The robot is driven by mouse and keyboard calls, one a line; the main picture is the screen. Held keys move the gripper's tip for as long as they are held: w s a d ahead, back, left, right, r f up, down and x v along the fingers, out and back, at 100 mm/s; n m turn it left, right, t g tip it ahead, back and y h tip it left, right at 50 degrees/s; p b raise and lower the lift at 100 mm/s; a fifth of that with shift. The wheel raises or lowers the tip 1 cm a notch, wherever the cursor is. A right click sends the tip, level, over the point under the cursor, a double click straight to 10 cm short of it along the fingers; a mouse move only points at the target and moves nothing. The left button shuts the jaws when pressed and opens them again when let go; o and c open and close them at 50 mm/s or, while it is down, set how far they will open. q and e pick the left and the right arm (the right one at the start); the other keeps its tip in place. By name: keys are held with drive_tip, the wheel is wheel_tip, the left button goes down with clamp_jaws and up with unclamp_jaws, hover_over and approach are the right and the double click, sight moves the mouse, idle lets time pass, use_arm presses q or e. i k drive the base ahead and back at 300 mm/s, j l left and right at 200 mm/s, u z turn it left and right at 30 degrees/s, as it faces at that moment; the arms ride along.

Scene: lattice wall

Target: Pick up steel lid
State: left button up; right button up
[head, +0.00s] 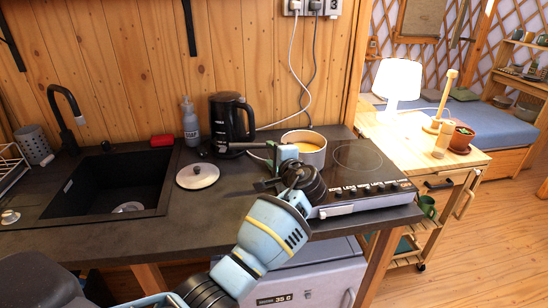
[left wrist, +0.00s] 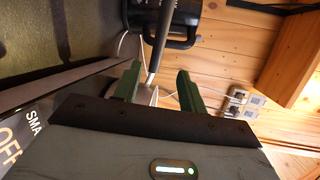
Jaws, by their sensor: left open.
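The steel lid (head: 197,176), pale and round with a dark knob, lies flat on the dark counter between the sink and the pot. My left gripper (head: 270,164) is to the right of the lid, beside the pot, apart from the lid. In the left wrist view its two green fingers (left wrist: 156,84) stand apart. A grey rod, which looks like the pot's handle (left wrist: 160,45), shows between or just beyond them; I cannot tell whether they touch it. The lid cannot be made out in the left wrist view. My right gripper is not in view.
The pot (head: 304,150) stands on the black hob (head: 365,170), its handle pointing left. A black kettle (head: 231,122) and grey bottle (head: 190,122) stand behind the lid. The sink (head: 115,185) is left. Counter in front of the lid is clear. A lamp (head: 398,80) stands right.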

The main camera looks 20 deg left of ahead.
sight(197, 176)
drive_tip(key=u, duration=1.35)
